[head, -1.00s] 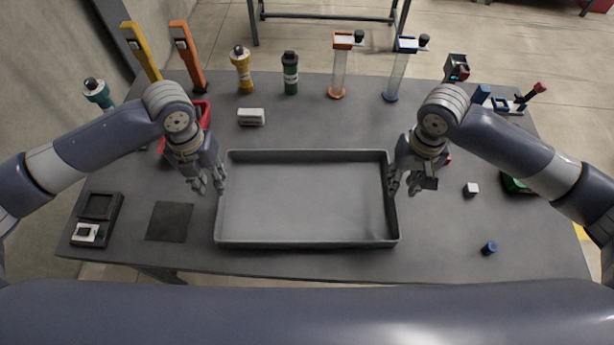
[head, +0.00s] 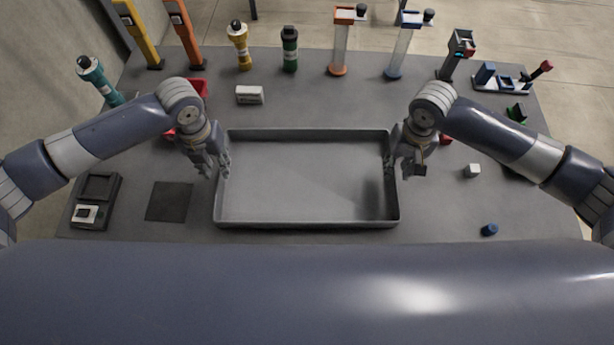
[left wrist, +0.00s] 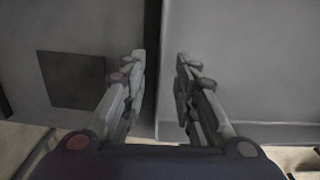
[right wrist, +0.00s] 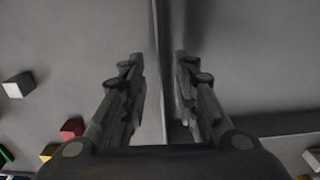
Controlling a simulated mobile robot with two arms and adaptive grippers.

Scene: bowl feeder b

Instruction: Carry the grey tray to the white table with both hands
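The grey tray (head: 306,224), wide and shallow with raised walls, lies on a dark grey table (head: 450,215) in the head view. It looks empty. My left gripper (head: 222,170) is at the tray's left wall. In the left wrist view its two fingers (left wrist: 161,62) are apart, one on each side of the wall (left wrist: 158,25). My right gripper (head: 398,168) is at the right wall. In the right wrist view its fingers (right wrist: 158,62) are also apart around the wall (right wrist: 163,20). I cannot tell whether any finger touches the tray. No white table can be made out.
Behind the tray stand a yellow bottle (head: 239,48), a green bottle (head: 290,50) and a white block (head: 250,95). A dark square mat (head: 169,202) lies left. A white cube (head: 472,170) and a blue cylinder (head: 489,230) lie right.

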